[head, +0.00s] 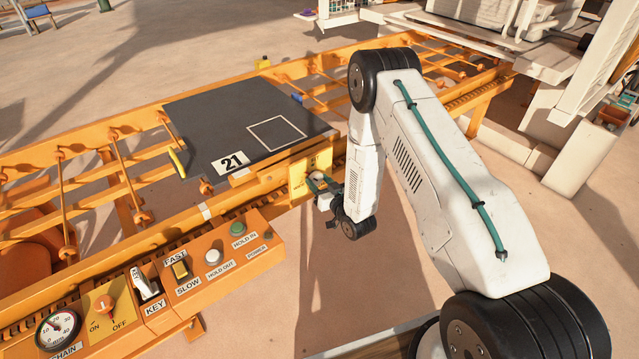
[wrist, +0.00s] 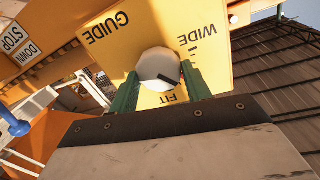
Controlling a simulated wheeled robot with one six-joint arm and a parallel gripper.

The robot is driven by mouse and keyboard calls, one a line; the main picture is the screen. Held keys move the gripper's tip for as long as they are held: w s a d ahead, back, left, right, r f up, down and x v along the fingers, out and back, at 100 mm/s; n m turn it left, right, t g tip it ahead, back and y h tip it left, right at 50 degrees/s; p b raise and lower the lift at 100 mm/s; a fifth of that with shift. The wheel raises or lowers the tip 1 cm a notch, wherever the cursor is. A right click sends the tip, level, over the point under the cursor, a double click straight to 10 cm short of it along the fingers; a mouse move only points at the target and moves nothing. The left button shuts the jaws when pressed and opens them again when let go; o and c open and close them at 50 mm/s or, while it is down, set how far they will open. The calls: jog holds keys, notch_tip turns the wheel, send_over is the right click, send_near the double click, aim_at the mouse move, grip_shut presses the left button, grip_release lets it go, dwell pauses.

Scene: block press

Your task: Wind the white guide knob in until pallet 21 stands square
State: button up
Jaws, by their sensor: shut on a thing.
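The white guide knob (wrist: 160,70) sits on a yellow plate (wrist: 218,88) marked GUIDE, WIDE and FIT, upside down in the wrist view. A dark mark shows on the knob's face, pointing toward the lower right there. My gripper (wrist: 158,88) has its two green fingers on either side of the knob and is shut on it. In the head view my gripper (head: 322,184) is at the conveyor's near side. Pallet 21 (head: 215,105), a dark grey plate with a white square outline, lies on the orange conveyor.
An orange control box (head: 215,262) with a key switch, FAST/SLOW switch and hold buttons stands at the conveyor's near edge. A dial gauge (head: 58,333) is at lower left. A white machine (head: 560,110) stands at the right. The floor beside my arm is clear.

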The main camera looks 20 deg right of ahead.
jog(key=o, duration=1)
jog(key=shift+s, duration=0.1)
jog(key=v, duration=0.7)
jog(key=shift+s+d, duration=0.1)
jog(key=shift+s, duration=0.2)
